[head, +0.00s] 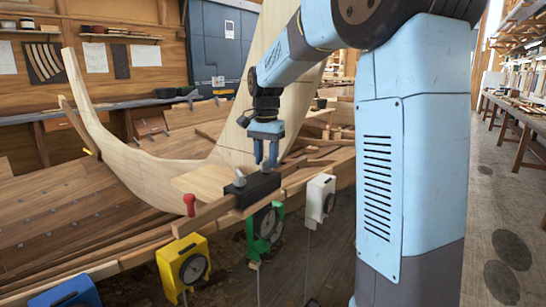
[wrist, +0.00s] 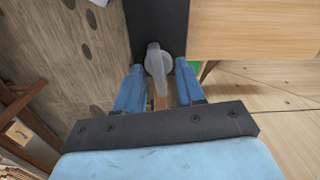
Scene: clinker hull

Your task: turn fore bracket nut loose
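A black bracket block (head: 252,189) sits on the timber at the hull's edge in the head view. A grey nut with a wing-like bar (wrist: 157,62) is on the bracket (wrist: 158,20) in the wrist view. My gripper (head: 265,163) points down over the bracket's right end. Its two blue fingers (wrist: 159,68) stand on either side of the nut, with a visible gap on each side. The gripper is open and holds nothing. A second grey fitting (head: 239,178) stands at the bracket's left end. No label shows which bracket is the fore one.
A pale board (head: 203,183) lies just left of the bracket. A red-topped handle (head: 189,203) stands farther left. A yellow dial box (head: 184,266), a green one (head: 265,228) and a white box (head: 320,197) hang along the near edge. The floor at right is mostly clear.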

